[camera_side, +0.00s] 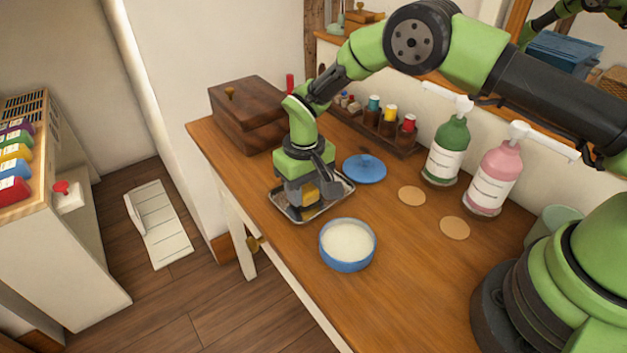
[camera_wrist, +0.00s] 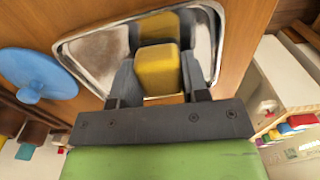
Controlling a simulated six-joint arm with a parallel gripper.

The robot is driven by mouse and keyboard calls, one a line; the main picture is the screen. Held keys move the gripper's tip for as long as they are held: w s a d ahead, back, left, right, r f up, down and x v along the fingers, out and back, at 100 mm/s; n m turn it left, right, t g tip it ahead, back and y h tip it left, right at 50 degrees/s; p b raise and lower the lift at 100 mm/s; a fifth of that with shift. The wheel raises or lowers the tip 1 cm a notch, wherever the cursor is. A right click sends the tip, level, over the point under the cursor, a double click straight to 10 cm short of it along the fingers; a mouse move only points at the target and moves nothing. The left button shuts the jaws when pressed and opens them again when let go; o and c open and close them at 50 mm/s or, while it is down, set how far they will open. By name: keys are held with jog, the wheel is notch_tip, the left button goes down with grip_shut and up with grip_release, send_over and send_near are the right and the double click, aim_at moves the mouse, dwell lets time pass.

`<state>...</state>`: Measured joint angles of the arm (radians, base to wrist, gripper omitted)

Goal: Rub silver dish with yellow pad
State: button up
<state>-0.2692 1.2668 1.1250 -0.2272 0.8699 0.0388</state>
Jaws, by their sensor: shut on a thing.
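The silver dish (camera_side: 345,188) is a shallow rectangular tray lying on the wooden table, left of centre in the side view. It also shows in the wrist view (camera_wrist: 92,45), where its shiny floor mirrors the pad. My gripper (camera_side: 308,196) points down over the dish and is shut on the yellow pad (camera_side: 311,199). In the wrist view the pad (camera_wrist: 158,68) sits between the two dark fingers of my gripper (camera_wrist: 155,75). The pad is low in the dish; I cannot tell for sure whether it touches the floor. My gripper hides part of the dish.
A blue bowl of white stuff (camera_side: 347,245) stands in front of the dish, with a blue lid (camera_side: 365,169) behind. A wooden box (camera_side: 248,115) is back left. Green (camera_side: 448,150) and pink (camera_side: 494,178) pump bottles stand right, near two coasters (camera_side: 455,228).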

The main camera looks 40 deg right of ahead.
jog(key=d, duration=0.3)
jog(key=shift+w+d, duration=0.1)
jog(key=shift+d, duration=0.2)
notch_tip(320, 180, up, 8)
dwell(0.4)
dwell(0.4)
send_over(379, 210)
notch_tip(379, 210, down, 4)
jog(key=shift+r, duration=0.25)
jog(key=shift+f, duration=2.35)
jog(key=shift+f, duration=0.1)
